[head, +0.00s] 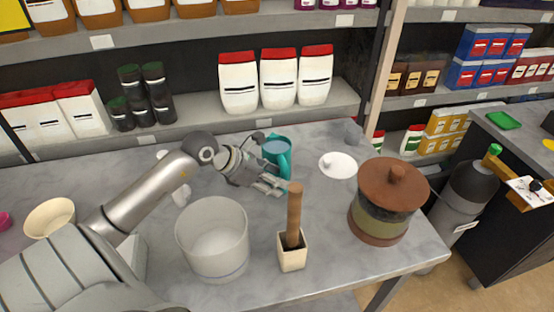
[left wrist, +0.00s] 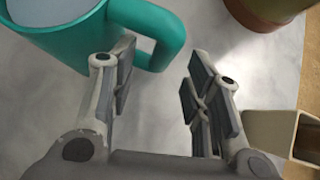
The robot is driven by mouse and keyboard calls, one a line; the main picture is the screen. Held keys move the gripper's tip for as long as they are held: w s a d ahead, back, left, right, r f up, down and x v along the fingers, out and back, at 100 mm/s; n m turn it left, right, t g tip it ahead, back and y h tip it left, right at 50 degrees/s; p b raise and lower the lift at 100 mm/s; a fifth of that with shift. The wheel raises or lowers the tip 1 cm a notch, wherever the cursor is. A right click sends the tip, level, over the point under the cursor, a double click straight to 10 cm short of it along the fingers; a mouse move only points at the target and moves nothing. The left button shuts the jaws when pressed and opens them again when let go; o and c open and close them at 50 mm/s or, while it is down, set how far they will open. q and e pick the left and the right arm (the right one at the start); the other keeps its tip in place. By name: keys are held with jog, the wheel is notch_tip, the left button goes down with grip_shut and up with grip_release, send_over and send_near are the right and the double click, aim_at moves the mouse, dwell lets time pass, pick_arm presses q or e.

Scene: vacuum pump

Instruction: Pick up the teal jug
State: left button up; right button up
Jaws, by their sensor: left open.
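In the left wrist view the jug (left wrist: 75,38) fills the upper left, partly cut off by the frame. Its handle (left wrist: 165,38) reaches into the gap between the fingers, nearer the left one, which hides part of it. My left gripper (head: 272,186) is open and empty, just in front of the jug. Its spread fingers also show in the left wrist view (left wrist: 163,82). I cannot tell whether a finger touches the handle. My right gripper is not in view.
A white disc (head: 338,165) lies right of the jug. Stocked shelves stand behind.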

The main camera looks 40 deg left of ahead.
pick_arm(q)
jog(key=shift+x, duration=1.3)
grip_shut()
jog(key=shift+r, duration=0.15)
